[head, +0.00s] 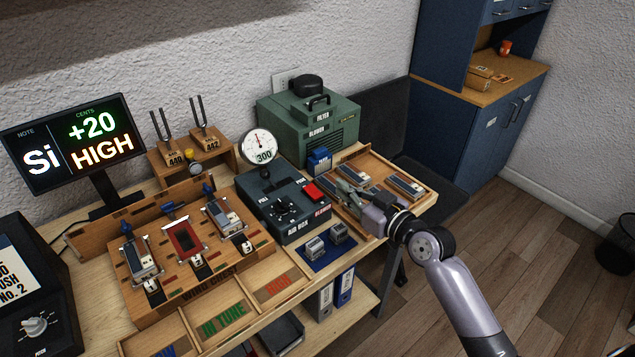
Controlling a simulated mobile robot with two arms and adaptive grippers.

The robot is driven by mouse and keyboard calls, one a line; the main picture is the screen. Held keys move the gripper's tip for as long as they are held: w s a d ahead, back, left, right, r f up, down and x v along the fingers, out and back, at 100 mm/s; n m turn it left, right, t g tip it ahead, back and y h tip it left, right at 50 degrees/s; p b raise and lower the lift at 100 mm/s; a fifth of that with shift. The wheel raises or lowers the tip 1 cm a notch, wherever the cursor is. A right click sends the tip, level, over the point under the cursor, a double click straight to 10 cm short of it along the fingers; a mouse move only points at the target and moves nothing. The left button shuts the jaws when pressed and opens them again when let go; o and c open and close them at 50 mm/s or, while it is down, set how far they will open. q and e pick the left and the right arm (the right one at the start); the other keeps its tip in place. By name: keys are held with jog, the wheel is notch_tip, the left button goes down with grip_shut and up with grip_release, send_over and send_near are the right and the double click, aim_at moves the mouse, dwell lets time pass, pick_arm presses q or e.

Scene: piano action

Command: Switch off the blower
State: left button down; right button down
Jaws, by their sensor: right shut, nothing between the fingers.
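The blower (330,125) is a green box with a black top, at the back of the bench against the wall. A dark control box (262,197) stands in front of it, with a black knob (286,206) and a red switch (313,191); the lettering by the switch looks like "BLOWER". A round white gauge (259,147) behind the control box shows 300. My right gripper (343,190) is shut and empty, just right of the red switch; I cannot tell whether it touches the box. My left gripper is not in view.
A wooden tray (378,160) with several metal reed pieces lies beneath and beyond my right gripper. A blue block (319,160) stands behind the switch. A blue mat (318,258) with two small blocks lies in front. The wind chest (195,290) and a lit screen (75,145) are left.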

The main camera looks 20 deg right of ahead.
jog(key=p, duration=0.2)
send_over(317, 193)
jog(key=s, duration=0.1)
jog(key=shift+d+f, duration=0.25)
jog(key=shift+f, duration=0.2)
jog(key=f, duration=0.1)
jog(key=w+f, duration=0.1)
jog(key=f, duration=0.1)
jog(key=shift+a+f+b, duration=0.2)
jog(key=shift+b, duration=0.15)
jog(key=shift+f, duration=0.45)
